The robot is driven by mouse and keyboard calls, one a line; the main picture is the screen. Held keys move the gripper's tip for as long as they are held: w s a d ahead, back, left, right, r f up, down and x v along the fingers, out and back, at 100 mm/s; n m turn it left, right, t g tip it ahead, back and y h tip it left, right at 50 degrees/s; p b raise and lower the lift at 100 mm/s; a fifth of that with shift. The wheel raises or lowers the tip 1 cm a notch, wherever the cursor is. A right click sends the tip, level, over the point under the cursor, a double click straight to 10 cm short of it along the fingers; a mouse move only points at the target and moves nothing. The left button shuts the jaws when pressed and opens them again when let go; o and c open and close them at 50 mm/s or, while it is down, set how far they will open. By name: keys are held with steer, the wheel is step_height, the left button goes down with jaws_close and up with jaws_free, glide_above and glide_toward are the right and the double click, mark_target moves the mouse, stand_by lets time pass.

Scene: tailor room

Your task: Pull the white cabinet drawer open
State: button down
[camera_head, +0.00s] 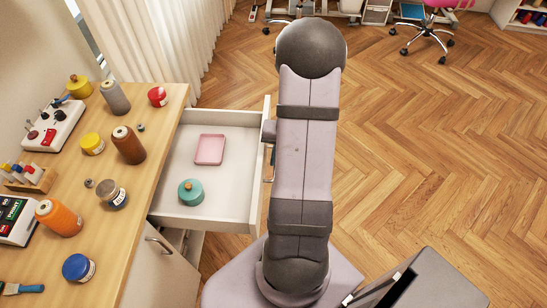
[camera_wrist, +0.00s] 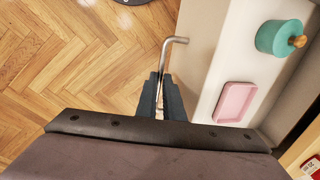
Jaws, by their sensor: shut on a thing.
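The white cabinet drawer (camera_head: 223,151) stands pulled out from under the wooden worktop. A pink tray (camera_head: 209,149) and a teal round jar (camera_head: 191,191) are inside it. In the wrist view, the drawer's front panel (camera_wrist: 203,55) runs beside a metal bar handle (camera_wrist: 176,42). My gripper (camera_wrist: 162,78) is shut on this handle, just outside the front panel. In the head view my arm hides most of the gripper and handle.
The wooden worktop (camera_head: 161,113) at left holds several spools and jars. A lower cabinet door (camera_head: 158,262) is below the drawer. A dark grey box-like thing (camera_head: 432,284) stands at lower right.

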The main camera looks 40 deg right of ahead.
steer(key=c, duration=2.2)
jaws_free()
steer(key=shift+r, duration=0.15)
steer(key=shift+s+d+r, duration=0.15)
steer(key=shift+r, duration=1.05)
steer(key=shift+s+d+r, duration=0.15)
steer(key=shift+d+r, duration=0.05)
steer(key=shift+r, duration=0.95)
steer(key=shift+s+d+r, duration=0.15)
steer(key=shift+r, duration=1.05)
